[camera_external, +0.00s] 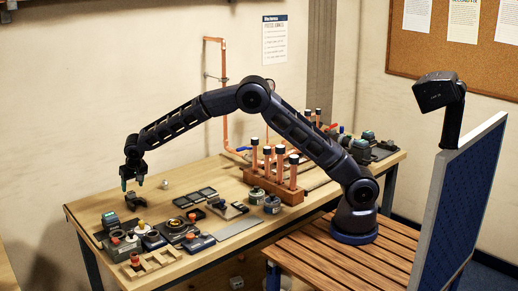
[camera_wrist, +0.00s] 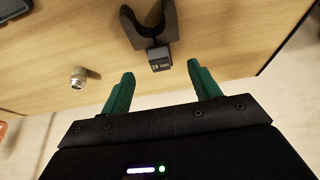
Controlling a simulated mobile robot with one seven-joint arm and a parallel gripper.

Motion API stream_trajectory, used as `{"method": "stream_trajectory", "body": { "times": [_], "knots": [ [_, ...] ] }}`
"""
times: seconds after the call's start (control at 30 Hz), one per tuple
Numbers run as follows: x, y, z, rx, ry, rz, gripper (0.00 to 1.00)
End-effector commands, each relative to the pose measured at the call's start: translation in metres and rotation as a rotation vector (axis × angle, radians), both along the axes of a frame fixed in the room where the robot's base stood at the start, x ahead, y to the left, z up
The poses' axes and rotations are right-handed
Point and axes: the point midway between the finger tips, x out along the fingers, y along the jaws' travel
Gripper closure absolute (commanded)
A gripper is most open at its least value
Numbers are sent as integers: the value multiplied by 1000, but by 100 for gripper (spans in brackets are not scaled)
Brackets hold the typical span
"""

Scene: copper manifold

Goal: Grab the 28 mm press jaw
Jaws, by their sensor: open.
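The 28 mm press jaw (camera_wrist: 156,28) is a dark, U-shaped piece lying on the wooden workbench, with a small tag reading "28 mm" at its near end. In the external view the jaw (camera_external: 136,201) is a small dark shape near the bench's left end. My gripper (camera_wrist: 160,72) has its two green fingers spread apart with nothing between them. The jaw's tagged end lies just beyond the fingertips, roughly centred between them in the wrist view. In the external view my gripper (camera_external: 132,184) hangs pointing down just above the jaw.
A small silver fitting (camera_wrist: 78,78) stands left of the jaw in the wrist view. Several tools and tins crowd the bench's front edge, with a slotted wooden rack (camera_external: 155,266) at the corner. A block with upright copper pipes (camera_external: 273,187) stands farther right. The bench behind the jaw is clear.

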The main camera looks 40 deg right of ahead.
Motion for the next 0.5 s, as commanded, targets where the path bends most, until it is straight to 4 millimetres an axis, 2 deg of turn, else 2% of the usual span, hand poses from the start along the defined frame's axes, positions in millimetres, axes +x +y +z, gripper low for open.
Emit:
{"method": "stream_trajectory", "body": {
  "times": [0.13, 0.37, 0.5],
  "knots": [
    [9, -1, -20, -1, 1, -1, 38],
    [14, -1, -33, 0, 0, 0, 38],
    [20, -2, -47, -1, 1, 0, 38]
  ]
}}
